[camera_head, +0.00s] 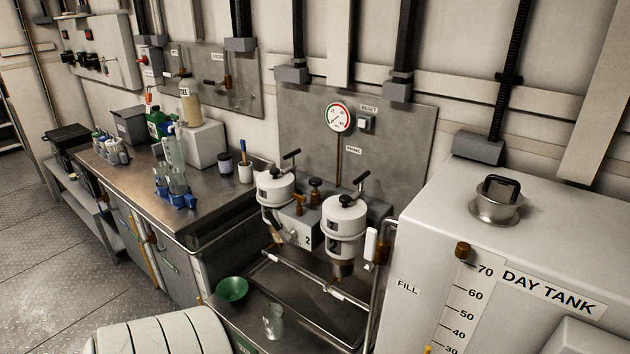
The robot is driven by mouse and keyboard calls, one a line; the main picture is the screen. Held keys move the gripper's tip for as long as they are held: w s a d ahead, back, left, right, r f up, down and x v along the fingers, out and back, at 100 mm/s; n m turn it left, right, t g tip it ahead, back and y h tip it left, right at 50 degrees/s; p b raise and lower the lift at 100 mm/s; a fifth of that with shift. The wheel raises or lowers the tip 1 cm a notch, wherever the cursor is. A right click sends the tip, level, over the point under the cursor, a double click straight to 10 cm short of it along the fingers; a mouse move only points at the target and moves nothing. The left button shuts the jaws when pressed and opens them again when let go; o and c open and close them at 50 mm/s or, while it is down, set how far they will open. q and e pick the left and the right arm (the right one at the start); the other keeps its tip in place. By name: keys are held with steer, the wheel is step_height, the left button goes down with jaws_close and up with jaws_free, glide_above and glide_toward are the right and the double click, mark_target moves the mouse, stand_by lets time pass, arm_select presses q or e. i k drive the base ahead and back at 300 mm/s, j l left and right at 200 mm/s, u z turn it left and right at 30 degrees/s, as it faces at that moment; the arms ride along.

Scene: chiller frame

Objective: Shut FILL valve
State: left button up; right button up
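The FILL label (407,287) is on the left side of the white day tank (440,210) at the right. Left of the label, a brass valve body (383,251) with a white upright piece beside it (370,244) sits on a pipe that bends toward the tank. This looks like the FILL valve, but I cannot tell for sure or read whether it is open or shut. Neither of my grippers is in view.
Two white filter housings (345,220) stand left of the valve, below a pressure gauge (338,117). A green bowl (231,289) and a glass beaker (273,322) stand on the low bench in front. A metal workbench (215,195) with bottles is further left.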

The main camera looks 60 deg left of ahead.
mark_target(371, 234)
steer(key=u, duration=1.4)
